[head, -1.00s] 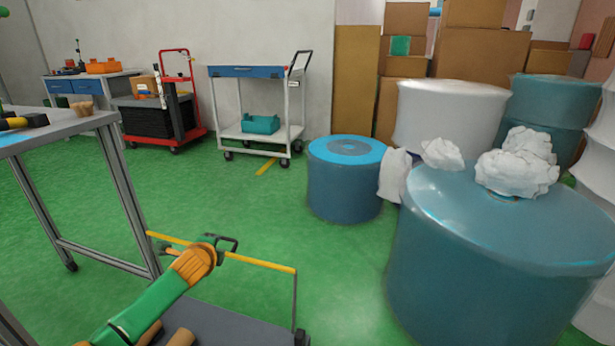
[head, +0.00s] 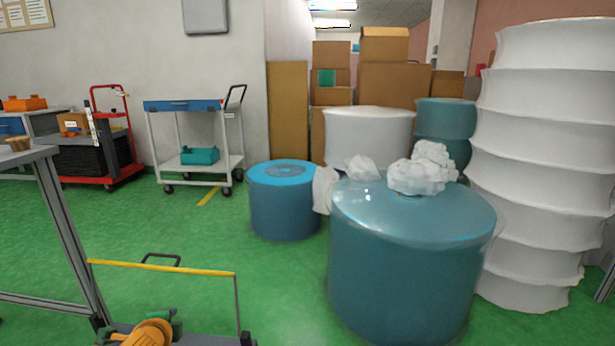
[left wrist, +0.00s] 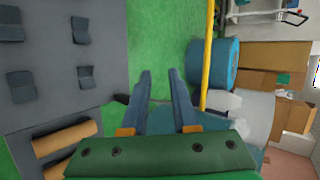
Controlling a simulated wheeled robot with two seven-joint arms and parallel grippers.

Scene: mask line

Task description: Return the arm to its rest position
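My left arm (head: 148,333) shows only as an orange and green joint at the bottom edge of the head view, low beside the yellow bar. The rest of it is cut off by the frame. My left gripper (left wrist: 159,82) shows in the left wrist view as two blue-grey fingers on a green mount. The fingers stand apart with green floor between them, so it is open and empty. My right arm and gripper are in neither view.
A yellow bar (head: 165,268) spans a low frame near my left arm; it also crosses the wrist view (left wrist: 207,65). A table (head: 50,190) stands at left. A large teal drum (head: 400,270), a blue drum (head: 283,210) and a white stack (head: 540,150) fill the right. Green floor between is clear.

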